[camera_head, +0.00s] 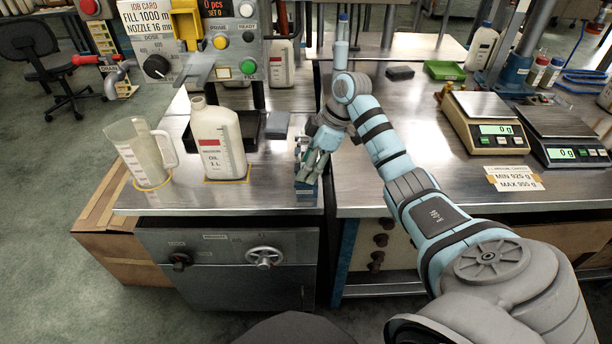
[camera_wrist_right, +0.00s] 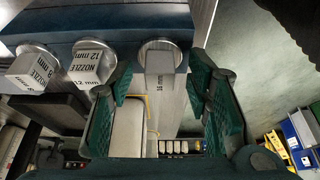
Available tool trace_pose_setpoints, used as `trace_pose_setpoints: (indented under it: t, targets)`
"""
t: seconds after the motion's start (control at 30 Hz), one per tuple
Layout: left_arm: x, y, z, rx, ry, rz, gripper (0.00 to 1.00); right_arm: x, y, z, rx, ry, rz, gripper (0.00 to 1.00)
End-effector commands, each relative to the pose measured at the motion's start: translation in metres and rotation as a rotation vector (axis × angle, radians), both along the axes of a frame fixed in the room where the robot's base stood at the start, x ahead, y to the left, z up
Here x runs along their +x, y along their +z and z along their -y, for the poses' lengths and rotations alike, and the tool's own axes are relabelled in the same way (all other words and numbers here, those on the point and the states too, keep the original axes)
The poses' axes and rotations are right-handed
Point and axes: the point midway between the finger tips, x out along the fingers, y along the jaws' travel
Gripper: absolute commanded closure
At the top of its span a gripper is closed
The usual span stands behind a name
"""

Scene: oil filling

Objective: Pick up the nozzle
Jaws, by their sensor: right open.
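My right gripper (camera_head: 314,166) points down over a small blue nozzle rack (camera_head: 306,190) at the right front of the left bench. In the right wrist view, the gripper (camera_wrist_right: 163,100) is open, with a green-padded finger on either side of the grey nozzle marked 16 mm (camera_wrist_right: 165,85). A gap shows on both sides of that nozzle. The nozzles marked 12 mm (camera_wrist_right: 92,68) and 8 mm (camera_wrist_right: 38,68) sit to its left along the blue rack (camera_wrist_right: 110,25). In the head view the gripper largely hides the nozzles. My left gripper is out of view.
A white oil bottle (camera_head: 220,143) and a clear measuring jug (camera_head: 142,155) stand left of the gripper. The job card (camera_head: 146,16) reads nozzle 16 mm. Two scales (camera_head: 484,125) stand on the right bench. The bench front near the rack is clear.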

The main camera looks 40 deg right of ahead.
Motion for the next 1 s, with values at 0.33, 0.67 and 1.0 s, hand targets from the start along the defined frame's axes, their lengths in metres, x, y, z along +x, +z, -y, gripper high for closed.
trace_pose_setpoints:
  t: [0.33, 0.67, 1.0]
  targets:
    - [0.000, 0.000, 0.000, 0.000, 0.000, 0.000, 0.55, 0.001, 0.000, 0.000, -0.001, 0.001, 0.001, 0.81]
    - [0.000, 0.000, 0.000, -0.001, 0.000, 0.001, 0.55, 0.001, 0.000, 0.000, -0.001, 0.001, 0.001, 1.00]
    - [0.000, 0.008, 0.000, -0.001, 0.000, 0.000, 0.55, 0.002, 0.030, 0.000, -0.002, 0.001, 0.006, 1.00]
